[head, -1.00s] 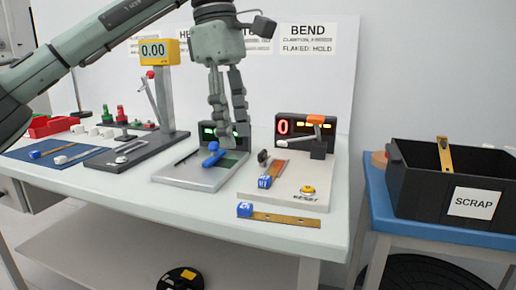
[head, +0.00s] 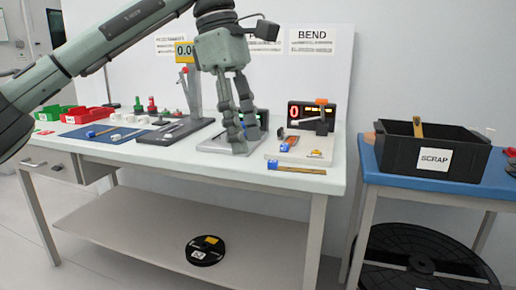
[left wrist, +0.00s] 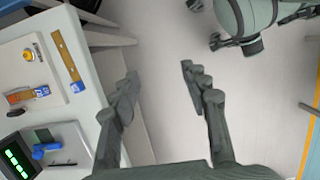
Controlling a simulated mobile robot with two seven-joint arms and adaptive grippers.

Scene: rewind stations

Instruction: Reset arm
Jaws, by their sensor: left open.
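My left gripper (head: 238,138) hangs in front of the middle of the white workbench (head: 160,153) in the head view. Its fingers are apart and hold nothing; they also show in the left wrist view (left wrist: 157,85), over the floor beside the bench edge. The arm comes in from the upper left. The bend station (head: 312,150) stands at the bench's right end with a red 0 on its display. A blue-ended strip (head: 297,167) lies at the bench's front right edge and shows in the left wrist view (left wrist: 68,60). My right gripper is not clearly seen.
A black scrap bin (head: 440,150) stands on a blue table (head: 385,178) at the right. Red (head: 85,113) and green (head: 48,115) bins sit at the bench's far left. A black disc (head: 205,250) lies on the lower shelf. A large black reel (head: 420,268) is under the blue table.

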